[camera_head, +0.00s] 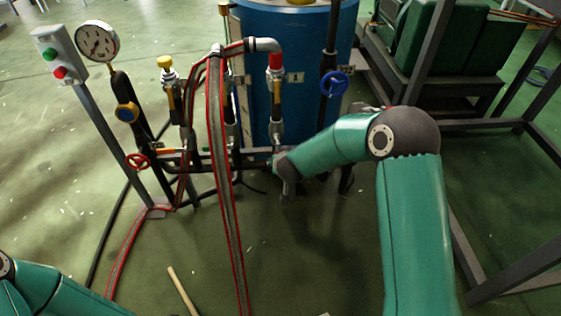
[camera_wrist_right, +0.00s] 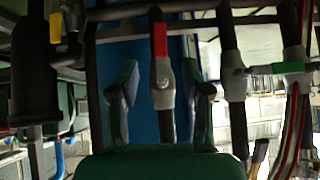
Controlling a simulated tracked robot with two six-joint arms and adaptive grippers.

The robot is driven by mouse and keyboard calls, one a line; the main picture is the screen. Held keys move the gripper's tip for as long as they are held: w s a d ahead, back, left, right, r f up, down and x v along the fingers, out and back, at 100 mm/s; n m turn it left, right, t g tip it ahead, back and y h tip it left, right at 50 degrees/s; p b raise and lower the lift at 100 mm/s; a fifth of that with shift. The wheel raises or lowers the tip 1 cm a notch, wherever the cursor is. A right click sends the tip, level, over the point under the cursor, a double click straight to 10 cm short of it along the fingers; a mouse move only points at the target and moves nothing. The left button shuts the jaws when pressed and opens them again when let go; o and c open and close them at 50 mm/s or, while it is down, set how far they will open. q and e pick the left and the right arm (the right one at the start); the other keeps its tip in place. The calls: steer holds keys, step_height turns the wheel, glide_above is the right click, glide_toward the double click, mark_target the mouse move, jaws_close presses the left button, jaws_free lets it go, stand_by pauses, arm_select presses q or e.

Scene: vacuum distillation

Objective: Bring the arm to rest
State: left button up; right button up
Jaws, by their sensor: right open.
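My right arm (camera_head: 411,215) is green with a dark elbow and reaches in from the right. Its gripper (camera_head: 286,172) is low in front of the blue tank, below the vertical pipe with the red section. In the right wrist view the two fingers of this gripper (camera_wrist_right: 162,82) stand apart. A grey valve (camera_wrist_right: 163,97) with a red handle (camera_wrist_right: 159,41) appears between them; I cannot tell whether they touch it. My left arm (camera_head: 60,293) shows only at the bottom left corner, and its gripper is out of the frame.
The blue tank (camera_head: 258,85) stands behind the pipes. A pressure gauge (camera_head: 97,42), a button box (camera_head: 60,54), a red handwheel (camera_head: 138,161) and a blue handwheel (camera_head: 333,84) are nearby. Red-edged hoses (camera_head: 222,170) hang in front. A metal frame (camera_head: 510,278) stands right; open floor lies in front.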

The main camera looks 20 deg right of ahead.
stand_by(0.4)
steer(key=s+a+f+n+g+y, duration=0.2)
steer(key=s+f+g, duration=0.2)
steer(key=s+f, duration=1)
steer(key=s+a+f+g+y, duration=0.15)
steer(key=s+a, duration=0.25)
steer(key=s, duration=0.6)
steer(key=s+a+f+g+y, duration=0.1)
steer(key=s+a+g+y, duration=0.2)
steer(key=s, duration=0.7)
step_height(320, 180, up, 33)
steer(key=a+p, duration=0.1)
steer(key=p, duration=3.1)
steer(key=shift+w+a+f+m+h+p, duration=0.2)
steer(key=shift+m+h+p, duration=0.1)
steer(key=shift+h+p, duration=0.1)
